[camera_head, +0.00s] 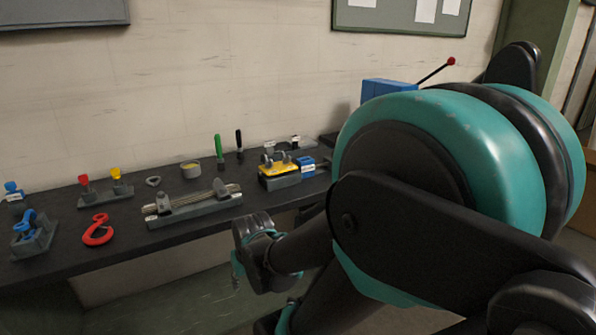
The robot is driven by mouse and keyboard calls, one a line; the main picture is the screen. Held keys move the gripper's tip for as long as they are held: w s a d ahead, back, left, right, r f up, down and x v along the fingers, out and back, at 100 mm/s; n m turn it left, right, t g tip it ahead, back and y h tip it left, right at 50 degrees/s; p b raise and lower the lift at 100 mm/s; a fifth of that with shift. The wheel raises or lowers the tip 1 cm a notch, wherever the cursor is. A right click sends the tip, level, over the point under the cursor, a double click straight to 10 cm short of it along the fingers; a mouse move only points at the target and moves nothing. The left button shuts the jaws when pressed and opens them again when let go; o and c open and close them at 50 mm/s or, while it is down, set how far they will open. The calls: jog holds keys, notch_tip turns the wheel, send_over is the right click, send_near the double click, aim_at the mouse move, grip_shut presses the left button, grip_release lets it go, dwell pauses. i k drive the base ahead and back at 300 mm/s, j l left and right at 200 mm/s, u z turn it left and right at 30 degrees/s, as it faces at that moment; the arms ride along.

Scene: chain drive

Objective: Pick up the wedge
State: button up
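I cannot single out the wedge for certain. A small grey angular piece (221,188) on the right part of a metal rail fixture (195,208) has a wedge-like shape. The fixture lies near the front edge of the dark bench. My arm fills the right side of the view, and its far end hangs in front of the bench, below and right of the fixture. My gripper's fingers cannot be made out there, so I cannot see whether they are open or shut. Nothing held by the arm can be seen.

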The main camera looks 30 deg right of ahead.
aim_at(269, 143)
jog(key=z, duration=0.95)
jog(key=i+l+u, duration=0.45)
jog(key=l, duration=0.3)
